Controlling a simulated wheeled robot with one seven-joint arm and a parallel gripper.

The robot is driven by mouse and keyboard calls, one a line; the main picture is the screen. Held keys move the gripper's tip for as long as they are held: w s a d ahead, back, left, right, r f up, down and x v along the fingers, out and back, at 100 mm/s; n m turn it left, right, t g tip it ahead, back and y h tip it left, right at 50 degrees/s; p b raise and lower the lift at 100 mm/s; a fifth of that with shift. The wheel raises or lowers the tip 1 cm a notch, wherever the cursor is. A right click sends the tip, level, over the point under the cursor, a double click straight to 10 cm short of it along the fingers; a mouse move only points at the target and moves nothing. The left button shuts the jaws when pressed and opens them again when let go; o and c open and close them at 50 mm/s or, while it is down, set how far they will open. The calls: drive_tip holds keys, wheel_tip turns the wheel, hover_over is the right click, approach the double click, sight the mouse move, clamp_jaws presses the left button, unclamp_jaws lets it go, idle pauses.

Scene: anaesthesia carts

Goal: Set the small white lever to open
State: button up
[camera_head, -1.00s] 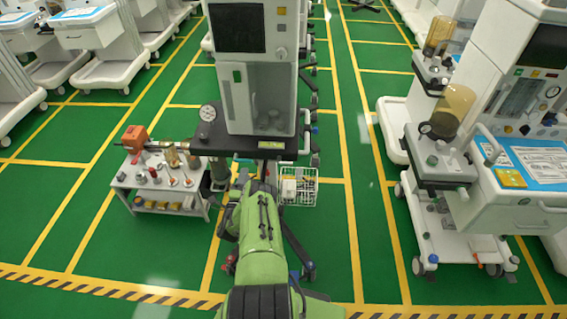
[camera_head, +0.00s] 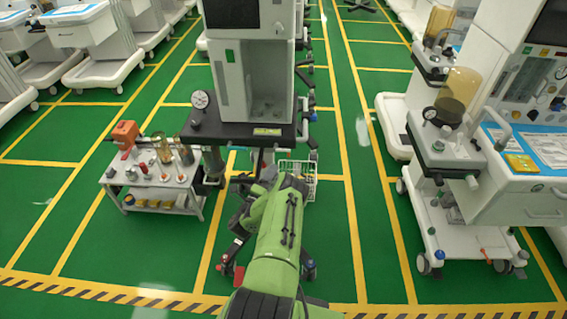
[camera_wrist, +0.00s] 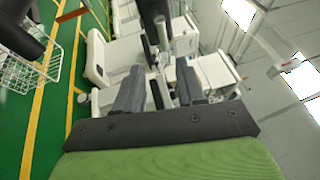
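The small white lever cannot be made out in either view. The centre machine, a white unit (camera_head: 231,85) on a black top (camera_head: 240,133), stands in front of me with a round gauge (camera_head: 200,100) at its left. My green arm reaches toward the space below the black top in the head view; its end cannot be made out clearly there. In the wrist view my gripper (camera_wrist: 158,68) has its two dark grey fingers apart, with nothing visibly gripped between them. A pale rod (camera_wrist: 162,36) shows beyond the fingers; I cannot tell what it is.
A low trolley (camera_head: 158,180) with an orange part (camera_head: 125,134) and several small pieces stands at left. A white wire basket (camera_head: 300,172) sits below the black top; it also shows in the wrist view (camera_wrist: 28,67). Another cart (camera_head: 447,240) stands at right. Green floor lies between.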

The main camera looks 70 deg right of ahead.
drive_tip(key=b+x, duration=0.8)
drive_tip(key=x, duration=0.1)
drive_tip(key=shift+r, duration=0.4)
drive_tip(key=shift+d, duration=0.1)
clamp_jaws()
